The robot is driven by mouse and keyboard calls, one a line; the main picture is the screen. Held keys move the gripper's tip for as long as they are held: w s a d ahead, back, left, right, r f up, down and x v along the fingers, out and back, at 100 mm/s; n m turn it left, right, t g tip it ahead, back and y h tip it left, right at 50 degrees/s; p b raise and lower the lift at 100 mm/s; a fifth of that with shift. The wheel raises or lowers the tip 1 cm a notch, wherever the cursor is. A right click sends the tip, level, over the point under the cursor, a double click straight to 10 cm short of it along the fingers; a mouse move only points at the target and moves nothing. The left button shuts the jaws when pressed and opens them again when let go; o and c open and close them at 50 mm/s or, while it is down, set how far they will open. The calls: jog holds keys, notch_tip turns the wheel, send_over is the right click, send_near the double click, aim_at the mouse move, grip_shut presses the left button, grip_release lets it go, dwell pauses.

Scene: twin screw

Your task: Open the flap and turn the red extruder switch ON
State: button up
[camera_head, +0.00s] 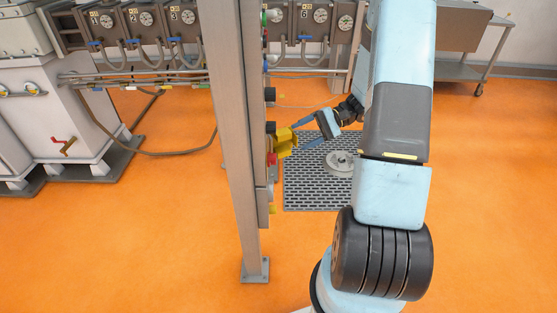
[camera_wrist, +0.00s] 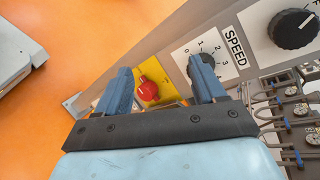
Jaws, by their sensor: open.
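The red switch knob (camera_wrist: 148,91) sits against a yellow plate (camera_wrist: 155,72) on the grey panel in the wrist view. In the head view a small red part (camera_head: 271,159) shows on the post, just below a yellow part (camera_head: 285,141) that sticks out to the right. I cannot tell clearly whether this yellow part is the flap or how far it is open. My gripper (camera_wrist: 163,82) is open, its two blue fingers apart, with the red knob showing between them. In the head view my gripper (camera_head: 306,133) is right beside the yellow part. Contact cannot be told.
A SPEED dial (camera_wrist: 203,68) is partly behind the right finger. Another black knob (camera_wrist: 293,28) is farther along the panel, with wiring (camera_wrist: 290,115) below it. The grey post (camera_head: 235,130) stands on the orange floor. A dark floor grate (camera_head: 310,185) lies behind.

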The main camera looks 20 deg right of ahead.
jog(key=w+d+f+m+t+y, duration=0.1)
jog(key=d+f+m+t, duration=0.15)
jog(key=f, duration=0.45)
jog(key=w+d+f+m+t+y, duration=0.1)
jog(key=d+f+m+t+y, duration=0.2)
jog(key=f, duration=0.4)
jog(key=h, duration=0.1)
send_near(272, 159)
jog(key=w+a+f, duration=0.1)
jog(key=w+a, duration=0.2)
jog(key=a, duration=0.4)
jog(key=shift+w+f+n+t, duration=0.3)
jog(key=shift+n+t, duration=0.05)
jog(key=shift+n, duration=0.1)
jog(key=shift+a, duration=0.1)
jog(key=shift+s, duration=0.1)
jog(key=c, duration=1.1)
